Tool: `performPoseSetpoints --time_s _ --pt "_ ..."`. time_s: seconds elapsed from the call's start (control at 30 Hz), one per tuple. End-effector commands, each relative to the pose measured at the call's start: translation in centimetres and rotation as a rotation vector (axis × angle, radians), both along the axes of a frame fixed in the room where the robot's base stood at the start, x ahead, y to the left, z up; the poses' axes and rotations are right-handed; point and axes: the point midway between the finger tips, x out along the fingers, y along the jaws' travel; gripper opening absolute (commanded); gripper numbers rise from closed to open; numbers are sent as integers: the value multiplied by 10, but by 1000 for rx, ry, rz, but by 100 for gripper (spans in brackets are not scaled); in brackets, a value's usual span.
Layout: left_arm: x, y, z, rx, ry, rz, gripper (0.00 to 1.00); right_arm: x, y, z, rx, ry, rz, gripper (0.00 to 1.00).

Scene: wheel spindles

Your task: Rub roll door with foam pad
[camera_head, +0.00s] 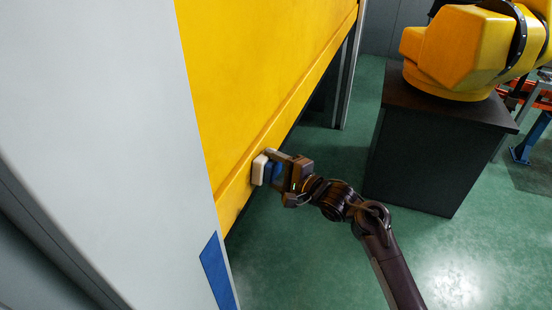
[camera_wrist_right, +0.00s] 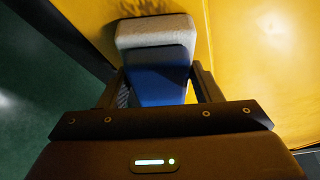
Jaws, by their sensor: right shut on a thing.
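The yellow roll door (camera_head: 255,75) fills the upper middle of the head view and also the background of the right wrist view (camera_wrist_right: 262,65). My right gripper (camera_head: 277,171) is near the door's lower edge, shut on the foam pad (camera_head: 259,170). The pad has a pale face layer and a blue back; it shows between the fingers in the right wrist view (camera_wrist_right: 157,58). Its pale face is turned to the door and looks close to or against it; I cannot tell whether they touch. My left gripper is not in view.
A grey-white panel (camera_head: 95,110) with a blue mark (camera_head: 217,270) stands left of the door. A dark pedestal (camera_head: 425,150) with a yellow robot arm (camera_head: 465,45) stands at the right. The green floor (camera_head: 300,265) between is clear.

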Motion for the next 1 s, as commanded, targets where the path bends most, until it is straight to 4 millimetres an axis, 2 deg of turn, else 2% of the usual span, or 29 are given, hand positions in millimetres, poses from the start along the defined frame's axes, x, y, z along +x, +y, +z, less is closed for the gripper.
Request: performPoseSetpoints --time_s 0.3,0.5,0.73,1.0 --pt "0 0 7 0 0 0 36 -20 10 1 2 1 4 36" --pt "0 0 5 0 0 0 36 -34 16 -1 2 0 4 36" --pt "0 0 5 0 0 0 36 -41 19 -1 1 1 5 36" --pt "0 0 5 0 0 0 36 -63 27 -1 1 1 4 36"
